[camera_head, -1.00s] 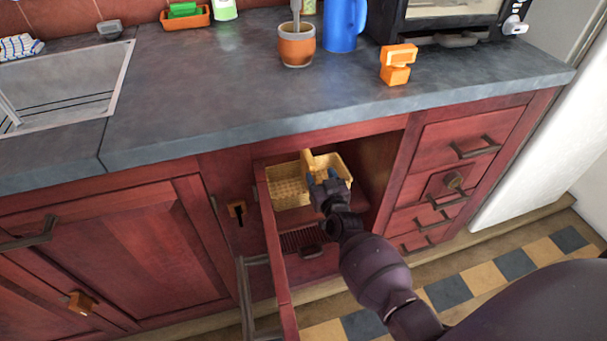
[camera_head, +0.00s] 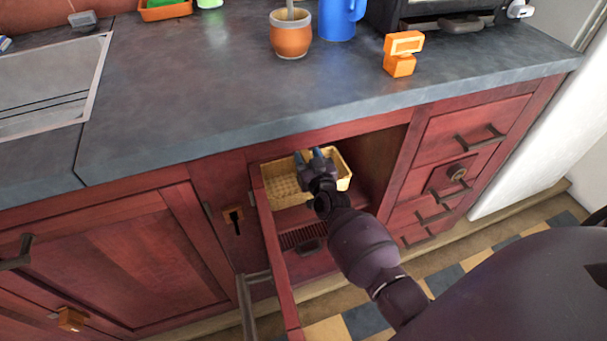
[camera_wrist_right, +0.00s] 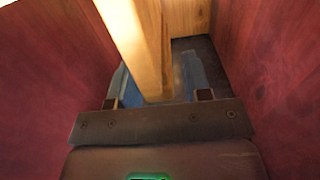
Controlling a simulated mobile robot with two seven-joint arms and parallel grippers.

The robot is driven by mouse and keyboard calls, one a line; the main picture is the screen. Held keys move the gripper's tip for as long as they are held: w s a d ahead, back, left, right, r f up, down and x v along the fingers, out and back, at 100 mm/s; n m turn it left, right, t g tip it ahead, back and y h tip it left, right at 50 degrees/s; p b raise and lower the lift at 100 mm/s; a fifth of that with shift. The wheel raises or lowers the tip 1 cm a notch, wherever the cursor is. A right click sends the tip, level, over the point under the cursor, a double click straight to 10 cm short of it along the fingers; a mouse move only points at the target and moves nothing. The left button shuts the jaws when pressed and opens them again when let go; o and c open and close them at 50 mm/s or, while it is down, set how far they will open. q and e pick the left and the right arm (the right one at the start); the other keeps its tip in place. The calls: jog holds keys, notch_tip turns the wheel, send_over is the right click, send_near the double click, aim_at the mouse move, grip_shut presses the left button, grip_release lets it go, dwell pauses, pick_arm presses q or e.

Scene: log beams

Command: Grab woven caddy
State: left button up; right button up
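The woven caddy (camera_head: 283,186) is a pale yellow basket inside the open cabinet under the counter. My right gripper (camera_head: 309,155) reaches over it, with blue fingertips at its handle, which the gripper mostly hides in the head view. In the right wrist view, the caddy's wooden handle (camera_wrist_right: 143,45) runs down between the two spread fingers (camera_wrist_right: 157,85). A gap shows between the handle and the right-hand finger, so the gripper is open around the handle. My left gripper is in neither view.
The open cabinet door (camera_head: 276,255) stands left of my right arm. The counter edge (camera_head: 330,122) overhangs the caddy. Drawers (camera_head: 455,172) are at the right. An orange-brown pot (camera_head: 291,38), a blue jug (camera_head: 338,20) and an orange object (camera_head: 402,55) stand on the counter.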

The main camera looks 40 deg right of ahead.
grip_shut()
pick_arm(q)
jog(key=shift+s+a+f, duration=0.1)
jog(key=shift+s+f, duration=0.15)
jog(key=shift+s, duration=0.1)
